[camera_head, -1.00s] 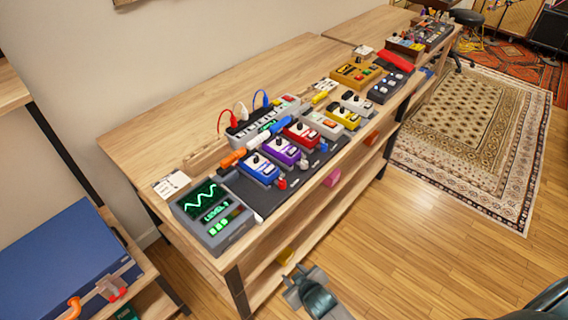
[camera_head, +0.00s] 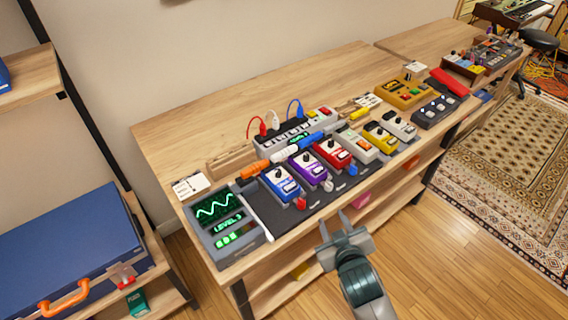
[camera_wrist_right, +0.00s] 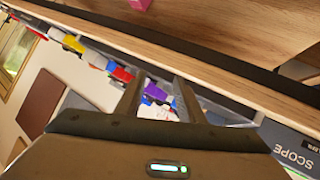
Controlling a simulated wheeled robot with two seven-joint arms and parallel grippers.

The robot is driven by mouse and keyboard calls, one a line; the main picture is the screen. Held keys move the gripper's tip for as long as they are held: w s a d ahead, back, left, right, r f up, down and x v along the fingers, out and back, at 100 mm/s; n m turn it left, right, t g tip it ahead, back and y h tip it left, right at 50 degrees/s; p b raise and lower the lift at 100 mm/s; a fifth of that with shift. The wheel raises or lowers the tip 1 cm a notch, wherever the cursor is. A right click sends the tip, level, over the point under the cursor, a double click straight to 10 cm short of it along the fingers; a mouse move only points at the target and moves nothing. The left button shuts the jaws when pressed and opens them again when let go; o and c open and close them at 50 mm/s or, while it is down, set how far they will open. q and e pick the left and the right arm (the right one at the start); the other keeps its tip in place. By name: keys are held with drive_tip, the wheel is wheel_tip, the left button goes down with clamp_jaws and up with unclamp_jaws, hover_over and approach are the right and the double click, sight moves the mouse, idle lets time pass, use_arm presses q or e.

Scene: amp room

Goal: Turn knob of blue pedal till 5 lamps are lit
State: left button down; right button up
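The blue pedal (camera_head: 284,187) sits at the left end of the row on the dark pedalboard, with a dark knob on its white top. The scope box (camera_head: 226,240) stands left of it, its green screen showing a wave, the word LEVEL and green bars; the digit is too small to read surely. My right gripper (camera_head: 335,222) is open and empty at the bench's front edge, right of and nearer than the blue pedal, not touching it. In the right wrist view my right gripper's fingers (camera_wrist_right: 160,98) are apart, with small pedals beyond. My left gripper is not in view.
A purple pedal (camera_head: 309,168) and a red pedal (camera_head: 335,154) stand close to the right of the blue one. Cable plugs stick out near the pedals. A white card (camera_head: 190,186) lies behind the scope. A blue case (camera_head: 72,250) sits on the lower left shelf.

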drive_tip(key=w+a+r+n+t+y, duration=0.2)
drive_tip(key=w+a+r+n+y, duration=0.15)
drive_tip(key=a+r, duration=0.4)
drive_tip(key=w+a+r+n+t+y, duration=0.25)
drive_tip(key=a+r+n+y, duration=0.3)
drive_tip(key=r, duration=0.35)
drive_tip(key=w+a+r+n+t+y, duration=0.1)
drive_tip(key=w+a+r+n+y, duration=0.25)
drive_tip(key=a+r, duration=0.45)
drive_tip(key=s+a+r+n+g+y, duration=0.35)
drive_tip(key=a+n+g, duration=0.45)
drive_tip(key=n+g, duration=0.3)
drive_tip(key=s+a+r+n+g+y, duration=0.25)
drive_tip(key=s+a+n+g, duration=0.4)
drive_tip(key=n, duration=0.65)
drive_tip(key=w+d+f+n+g+h, duration=0.35)
drive_tip(key=w+f+n+h, duration=0.2)
drive_tip(key=f+h, duration=0.5)
drive_tip(key=w+d+r+t+h, duration=0.1)
drive_tip(key=w+d+h, duration=0.3)
drive_tip(key=d, duration=0.4)
drive_tip(key=w+d+r+t+h, duration=0.2)
drive_tip(key=w+d+h, duration=0.3)
drive_tip(key=d, duration=0.4)
drive_tip(key=shift+w, duration=0.35)
